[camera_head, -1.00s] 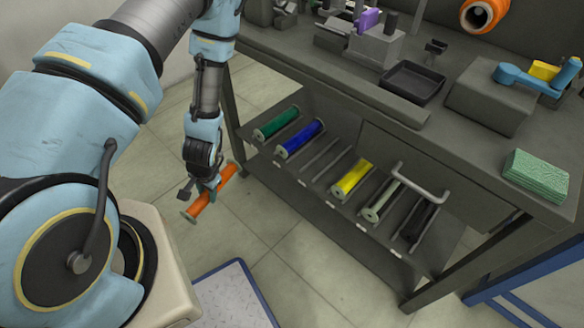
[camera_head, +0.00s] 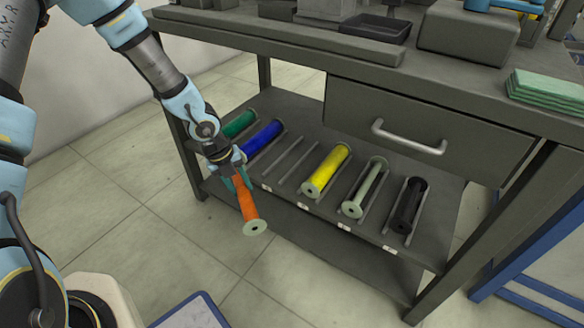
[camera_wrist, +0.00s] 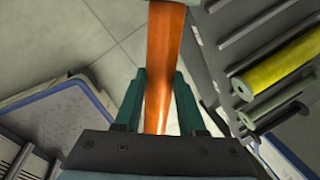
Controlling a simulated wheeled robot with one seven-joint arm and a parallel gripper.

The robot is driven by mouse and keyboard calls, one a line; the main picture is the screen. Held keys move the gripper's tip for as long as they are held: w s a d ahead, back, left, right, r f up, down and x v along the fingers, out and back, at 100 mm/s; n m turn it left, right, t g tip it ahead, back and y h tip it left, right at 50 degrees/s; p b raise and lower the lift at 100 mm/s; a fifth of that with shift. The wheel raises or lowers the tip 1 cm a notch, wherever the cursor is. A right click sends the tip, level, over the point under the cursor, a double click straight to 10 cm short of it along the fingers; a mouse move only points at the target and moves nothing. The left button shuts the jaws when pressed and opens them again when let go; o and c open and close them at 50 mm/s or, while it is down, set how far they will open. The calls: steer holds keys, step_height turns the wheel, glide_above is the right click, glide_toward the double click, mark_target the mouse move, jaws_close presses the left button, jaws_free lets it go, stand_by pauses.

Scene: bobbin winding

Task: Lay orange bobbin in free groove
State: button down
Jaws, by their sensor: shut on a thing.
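My gripper (camera_head: 236,181) is shut on the orange bobbin (camera_head: 247,205), holding it in the air just in front of the lower shelf's front edge. In the wrist view the orange bobbin (camera_wrist: 163,60) runs between the green fingers (camera_wrist: 157,100). The free groove (camera_head: 284,161), marked by two thin rails, lies empty on the lower shelf between the blue bobbin (camera_head: 262,142) and the yellow bobbin (camera_head: 327,170). The bobbin is to the left of and in front of this groove, apart from the shelf.
The green bobbin (camera_head: 238,124) lies left of the blue one, partly behind my arm. A pale grey-green bobbin (camera_head: 365,187) and a black bobbin (camera_head: 409,205) lie right of the yellow one. A drawer with a handle (camera_head: 408,137) and the tabletop (camera_head: 300,38) overhang the shelf.

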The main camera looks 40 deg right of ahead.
steer(key=w+d+m+b, duration=0.1)
steer(key=d+m+b, duration=0.2)
steer(key=d, duration=0.5)
steer(key=w+d+m+g+y+b, duration=0.1)
steer(key=d+m+b, duration=0.3)
steer(key=d, duration=0.4)
steer(key=w+d+r+m+b, duration=0.1)
steer(key=w+d+m+b, duration=0.2)
steer(key=d, duration=0.6)
steer(key=shift+w+m+g+y, duration=0.2)
steer(key=shift+m+g+y, duration=0.1)
steer(key=shift+g+y, duration=0.1)
steer(key=shift+f+b, duration=0.85)
steer(key=shift+f, duration=0.9)
steer(key=shift+f, duration=0.15)
steer(key=c, duration=0.5)
jaws_free()
steer(key=p+v, duration=0.1)
steer(key=v, duration=0.6)
steer(key=shift+r+p, duration=0.3)
steer(key=shift+r, duration=0.05)
steer(key=shift+a, duration=0.1)
